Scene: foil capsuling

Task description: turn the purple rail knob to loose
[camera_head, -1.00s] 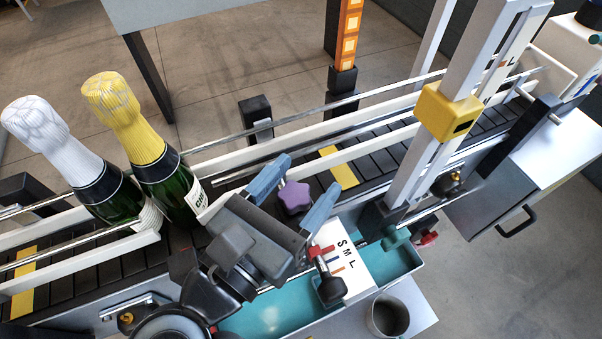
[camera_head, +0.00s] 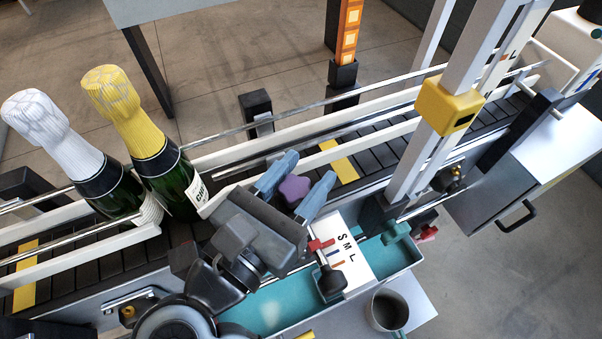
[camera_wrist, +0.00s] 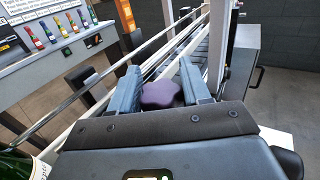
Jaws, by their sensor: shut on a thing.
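The purple rail knob (camera_head: 293,190) is a lobed knob at the near side of the conveyor, in front of the guide rails. My gripper (camera_head: 297,186) is around it, with one blue-grey finger on each side, and is shut on it. In the wrist view the purple knob (camera_wrist: 160,94) sits between the two fingers (camera_wrist: 161,88). Its lower part and mount are hidden by my gripper's body.
Two bottles, one white-foiled (camera_head: 72,150) and one yellow-foiled (camera_head: 140,135), stand on the conveyor at left. A teal tray (camera_head: 262,313) and an S-M-L scale plate (camera_head: 345,247) lie on the near side. A post with a yellow block (camera_head: 446,107) rises at right.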

